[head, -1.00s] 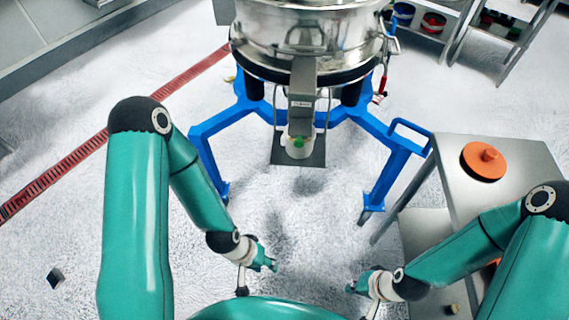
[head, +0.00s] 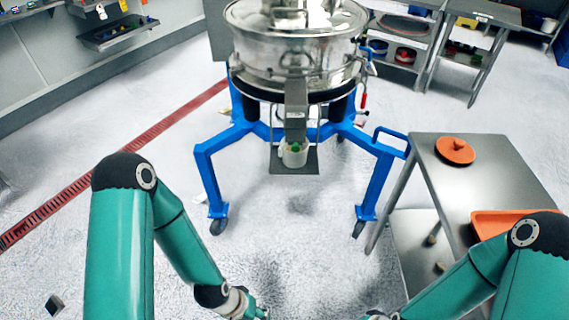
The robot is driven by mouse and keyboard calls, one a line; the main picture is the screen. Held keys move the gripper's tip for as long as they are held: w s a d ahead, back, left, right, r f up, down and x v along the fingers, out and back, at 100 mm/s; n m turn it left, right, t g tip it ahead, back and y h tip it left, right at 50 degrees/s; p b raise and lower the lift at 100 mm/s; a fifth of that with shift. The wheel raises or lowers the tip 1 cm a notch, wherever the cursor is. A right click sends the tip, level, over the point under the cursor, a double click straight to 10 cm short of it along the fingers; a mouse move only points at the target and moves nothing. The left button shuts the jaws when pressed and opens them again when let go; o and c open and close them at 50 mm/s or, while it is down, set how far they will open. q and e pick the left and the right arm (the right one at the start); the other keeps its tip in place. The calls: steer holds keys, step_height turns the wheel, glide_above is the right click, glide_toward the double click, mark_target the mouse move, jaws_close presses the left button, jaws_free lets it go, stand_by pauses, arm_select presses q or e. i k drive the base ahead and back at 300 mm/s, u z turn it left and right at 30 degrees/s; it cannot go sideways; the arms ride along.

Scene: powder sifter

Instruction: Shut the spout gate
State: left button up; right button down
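The steel powder sifter (head: 290,50) stands on a blue wheeled frame (head: 205,160) ahead of me. Its spout (head: 296,112) comes down at the front. A small white container with something green in it (head: 295,154) sits under the spout on a grey plate (head: 291,166). I cannot make out whether the spout gate is open or shut. My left gripper (head: 262,314) is at the bottom edge, mostly cut off, well short of the sifter. My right gripper (head: 372,316) is also mostly cut off at the bottom edge. Neither gripper touches the sifter.
A steel table (head: 490,175) at the right holds an orange lidded disc (head: 455,150) and an orange tray (head: 515,222). Shelving (head: 470,45) stands at the back right. A red floor drain (head: 100,180) runs at the left. Floor between me and the sifter is clear.

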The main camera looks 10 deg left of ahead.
mark_target(295, 138)
steer(key=z, duration=0.15)
steer(key=i, duration=0.9)
steer(key=u, duration=0.05)
